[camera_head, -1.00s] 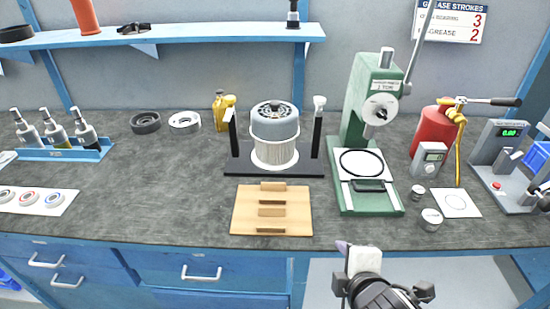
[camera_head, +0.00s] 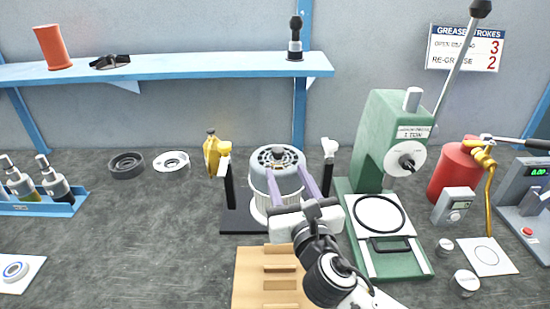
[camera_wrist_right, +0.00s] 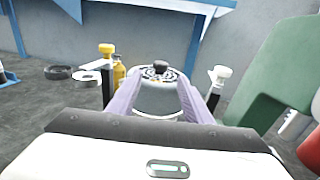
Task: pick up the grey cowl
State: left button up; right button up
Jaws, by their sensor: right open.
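The grey cowl (camera_head: 278,172) is a domed cap with a vented top and a dark knob. It sits on a white ribbed cylinder (camera_head: 258,204) in a dark stand between two posts. My right gripper (camera_head: 285,165) is open, its two pale purple fingers reaching toward the cowl, one on each side of it. In the right wrist view the cowl (camera_wrist_right: 159,98) shows between the two fingers (camera_wrist_right: 158,85). I cannot tell whether the fingers touch it. The gripper body hides the lower front of the cylinder. My left gripper is not in view.
The dark stand (camera_head: 240,221) has a post with a yellow top (camera_head: 215,155) on the left and a white-topped post (camera_head: 328,150) on the right. A green press (camera_head: 385,140) stands close on the right. A wooden block (camera_head: 262,290) lies in front. The bench on the left has free room.

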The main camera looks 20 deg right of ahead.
aim_at(279, 156)
jog(key=shift+w+d, duration=0.15)
jog(key=shift+w, duration=1.6)
jog(key=shift+w+d, duration=0.15)
jog(key=shift+w, duration=1.6)
grip_shut()
